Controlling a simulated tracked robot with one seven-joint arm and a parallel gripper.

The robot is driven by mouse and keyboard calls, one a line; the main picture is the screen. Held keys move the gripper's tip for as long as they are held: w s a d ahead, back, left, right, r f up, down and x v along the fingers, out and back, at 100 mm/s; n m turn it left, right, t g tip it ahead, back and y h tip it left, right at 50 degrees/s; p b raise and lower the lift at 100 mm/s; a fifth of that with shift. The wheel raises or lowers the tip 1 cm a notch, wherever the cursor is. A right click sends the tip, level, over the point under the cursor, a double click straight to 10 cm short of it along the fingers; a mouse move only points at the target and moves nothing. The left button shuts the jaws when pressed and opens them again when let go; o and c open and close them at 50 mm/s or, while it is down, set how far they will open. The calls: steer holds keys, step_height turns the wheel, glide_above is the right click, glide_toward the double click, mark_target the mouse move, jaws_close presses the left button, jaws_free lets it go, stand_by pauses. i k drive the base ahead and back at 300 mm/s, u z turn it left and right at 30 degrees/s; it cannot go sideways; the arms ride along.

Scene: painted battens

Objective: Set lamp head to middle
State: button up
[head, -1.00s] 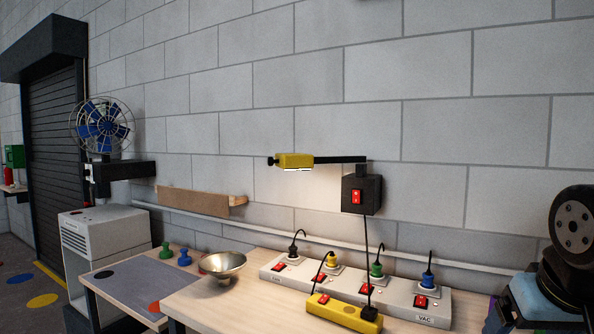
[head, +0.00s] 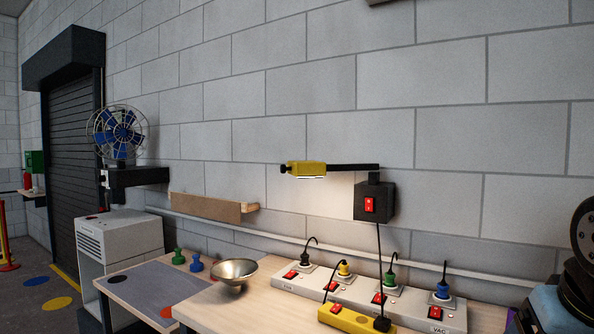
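The lamp is on the block wall in the head view. Its yellow lamp head (head: 307,169) sits at the left end of a dark horizontal arm (head: 352,167), with a black knob at its left side. The lamp head is lit underneath and throws light on the wall below. The arm joins a black wall box (head: 374,202) with a red switch (head: 369,204). A black cord runs from the box down to a yellow power strip (head: 350,319). My gripper is not in view.
A workbench (head: 215,309) below the lamp carries a metal bowl (head: 234,271) and a white socket strip (head: 402,302) with several coloured plugs. A blue fan (head: 118,133) stands on a shelf at left. A dark machine (head: 575,285) stands at the right edge.

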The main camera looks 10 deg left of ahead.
mark_target(299, 169)
steer(key=u, duration=1.75)
steer(key=i, duration=0.1)
steer(key=z, duration=3.3)
steer(key=k, duration=1.15)
steer(key=u, duration=1.6)
steer(key=i, duration=1)
steer(key=u, duration=0.05)
